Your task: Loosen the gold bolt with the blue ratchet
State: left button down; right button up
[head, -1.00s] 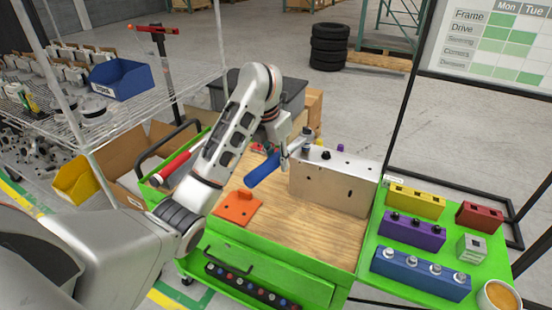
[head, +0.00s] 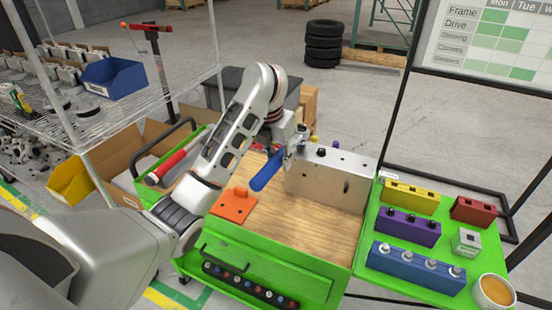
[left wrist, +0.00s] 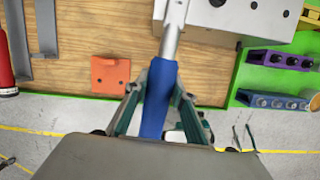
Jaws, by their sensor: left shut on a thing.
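My left gripper (head: 291,148) is shut on the blue ratchet (head: 266,172). The ratchet's blue handle (left wrist: 158,100) runs between the fingers in the left wrist view, and its metal shaft reaches up toward the grey chassis block (head: 328,182). The ratchet's head is partly hidden by the gripper in the head view and cut off in the wrist view. It is at the block's left end; I cannot tell whether it touches a bolt. The gold bolt (head: 314,139) shows small at the block's back edge, beside a black bolt (head: 321,152) and a purple bolt (head: 336,144). My right gripper is not in view.
An orange plate (head: 234,205) lies on the wooden bench top (head: 300,228). Yellow (head: 411,197), purple (head: 407,228), blue (head: 419,268) and red (head: 474,210) holders stand on the green side shelf at right. The bench front is clear.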

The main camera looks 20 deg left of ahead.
pick_arm(q)
jog(key=shift+d+f, duration=0.15)
jog(key=shift+d, duration=0.1)
dwell(0.3)
jog(key=shift+s+d+n, duration=0.1)
jog(key=shift+d+n, duration=0.7)
jog(key=shift+d, duration=0.1)
jog(key=shift+d+y, duration=0.15)
jog(key=shift+y, duration=0.15)
jog(key=shift+d+n, duration=0.8)
jog(key=shift+d, duration=0.05)
jog(key=shift+w+r, duration=0.3)
jog(key=shift+r, duration=0.9)
dwell(0.4)
